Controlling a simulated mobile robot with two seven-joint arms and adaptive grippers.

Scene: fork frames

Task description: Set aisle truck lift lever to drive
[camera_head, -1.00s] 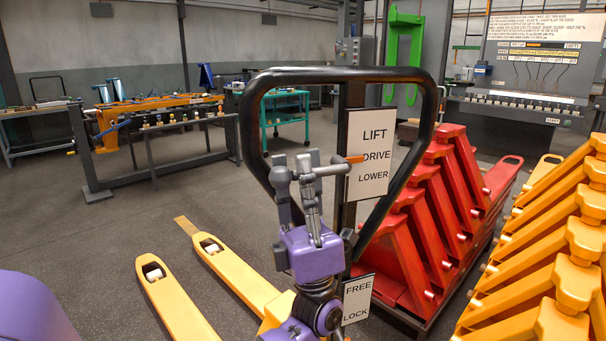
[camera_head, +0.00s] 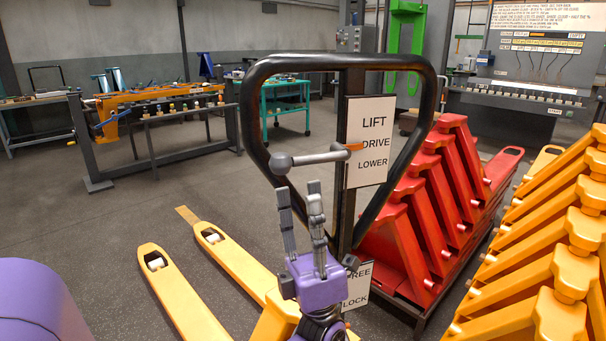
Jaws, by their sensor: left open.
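The lift lever (camera_head: 312,157) is a grey bar with a round knob at its left end, on the truck's upright post. It lies nearly level, its knob end slightly lower. Its orange pointer (camera_head: 353,147) is at about the height of DRIVE, over the start of that word, on the white LIFT/DRIVE/LOWER sign (camera_head: 370,170). My left gripper (camera_head: 299,190) points up just below the lever, fingers apart and empty, seemingly clear of the bar. The FREE/LOCK sign (camera_head: 358,292) is partly hidden behind my left gripper. My right gripper is out of view.
The truck's black handle loop (camera_head: 255,125) surrounds the lever. Yellow forks (camera_head: 185,300) extend at lower left. Red stacked frames (camera_head: 425,200) and yellow ones (camera_head: 560,235) crowd the right. A workbench (camera_head: 160,125) stands behind at left; the floor before it is open.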

